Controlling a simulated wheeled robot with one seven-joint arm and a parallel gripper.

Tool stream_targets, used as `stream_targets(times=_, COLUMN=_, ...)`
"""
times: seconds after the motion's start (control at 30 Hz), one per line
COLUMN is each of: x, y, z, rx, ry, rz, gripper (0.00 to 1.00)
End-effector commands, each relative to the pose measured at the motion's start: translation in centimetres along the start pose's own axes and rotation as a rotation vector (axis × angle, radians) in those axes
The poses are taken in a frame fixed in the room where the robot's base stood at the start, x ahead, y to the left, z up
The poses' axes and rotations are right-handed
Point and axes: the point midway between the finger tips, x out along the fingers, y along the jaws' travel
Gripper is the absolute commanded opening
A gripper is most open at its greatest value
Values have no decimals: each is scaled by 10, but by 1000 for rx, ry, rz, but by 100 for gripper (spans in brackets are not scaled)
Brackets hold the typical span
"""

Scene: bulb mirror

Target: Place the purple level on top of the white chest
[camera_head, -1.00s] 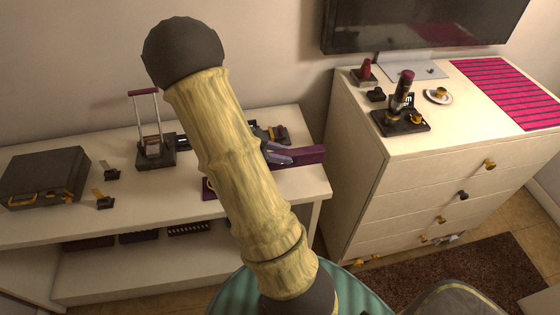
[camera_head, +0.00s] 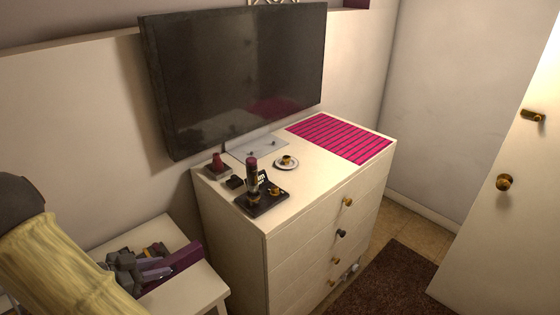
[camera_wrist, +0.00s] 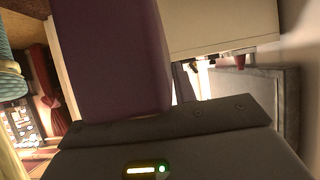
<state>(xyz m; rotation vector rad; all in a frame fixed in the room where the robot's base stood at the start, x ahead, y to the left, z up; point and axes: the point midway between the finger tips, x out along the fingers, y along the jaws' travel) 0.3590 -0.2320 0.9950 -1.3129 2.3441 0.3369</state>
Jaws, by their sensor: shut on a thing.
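The purple level (camera_head: 184,257) is in my gripper (camera_head: 152,270), above the right end of the low white table in the head view. It looks tilted, its far end toward the white chest. In the wrist view the level (camera_wrist: 110,55) is a large purple block next to my dark gripper (camera_wrist: 165,125). The white chest (camera_head: 318,182) stands right of the level, with its drawers facing front. The level and chest are apart. My arm hides part of the table.
On the chest top are a dark microscope-like item (camera_head: 256,190), a small red-topped item (camera_head: 217,166), a saucer with a cup (camera_head: 287,162) and a pink striped mat (camera_head: 340,137). A large television (camera_head: 240,75) stands at the back. Bare room lies along the chest's front edge.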

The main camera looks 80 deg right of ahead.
Motion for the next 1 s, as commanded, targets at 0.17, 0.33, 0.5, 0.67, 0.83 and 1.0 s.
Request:
stream_targets(times=0.17, x=-26, y=0, z=-41, rx=1, ry=1, rz=0, gripper=0)
stream_targets(times=0.33, x=-44, y=1, z=-68, rx=0, ry=1, rz=0, gripper=0)
stream_targets(times=0.5, x=-60, y=2, z=-92, rx=-1, ry=1, rz=1, gripper=0)
stream_targets(times=0.67, x=-68, y=2, z=-102, rx=0, ry=0, rz=1, gripper=0)
stream_targets(times=0.83, x=-68, y=2, z=-101, rx=0, ry=0, rz=1, gripper=0)
stream_targets(times=1.0, x=-67, y=2, z=-101, rx=0, ry=0, rz=0, gripper=0)
